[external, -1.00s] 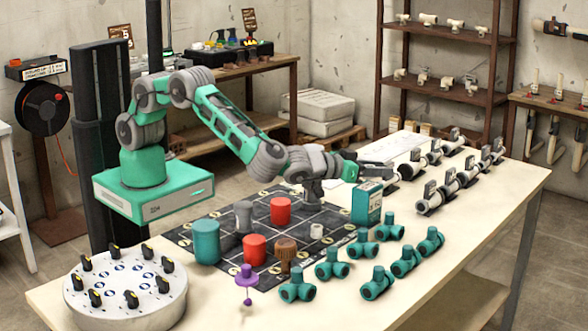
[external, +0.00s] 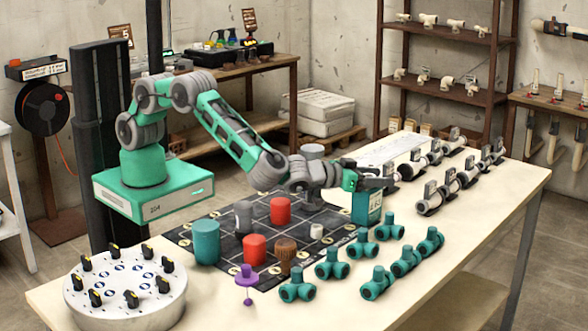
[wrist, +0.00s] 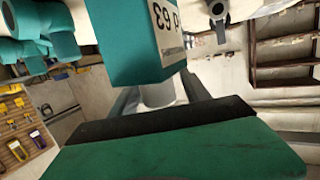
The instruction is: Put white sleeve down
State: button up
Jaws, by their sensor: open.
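My gripper (external: 380,183) is open, low over the teal box (external: 366,209) at the mat's right edge. In the wrist view the teal box (wrist: 135,40) shows its label upside down. A pale, whitish cylinder (wrist: 157,95) sits against the box's end, between my grey fingers; it may be the white sleeve. Whether it touches a finger cannot be told. In the external view my gripper hides this spot. A small white ring-like cylinder (external: 316,231) stands upright on the dark gridded mat (external: 338,218), left of the box and away from my gripper.
Teal tee fittings (external: 361,244) stand in front and right of the box. White pipe pieces with clamps (external: 430,200) line the table to the right. Red cylinders (external: 281,211), a teal cylinder (external: 206,242) and a brown one (external: 284,256) stand on the mat.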

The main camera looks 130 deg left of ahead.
jog(key=shift+r, duration=0.3)
jog(key=s+d+m+h, duration=0.2)
jog(key=s+d+h, duration=0.1)
jog(key=s+d, duration=0.3)
jog(key=s+d+r+m+h+b, duration=0.1)
jog(key=s+d+m+h, duration=0.1)
jog(key=s+d, duration=0.3)
jog(key=s+d+r+m+g+h, duration=0.1)
jog(key=s+d+h, duration=0.3)
jog(key=d, duration=0.5)
jog(key=shift+s+m, duration=0.5)
jog(key=shift+s, duration=0.85)
jog(key=s+d+f+m+g+h, duration=0.1)
jog(key=s+d+m+h, duration=0.1)
jog(key=s+d, duration=0.3)
jog(key=s+d+f+m+g+h, duration=0.1)
jog(key=s+d+m+h, duration=0.2)
jog(key=s, duration=0.9)
jog(key=d+m, duration=0.2)
jog(key=d, duration=0.1)
jog(key=shift+s+d+f+g, duration=0.15)
jog(key=shift+s+f+g, duration=0.1)
jog(key=shift+g, duration=0.05)
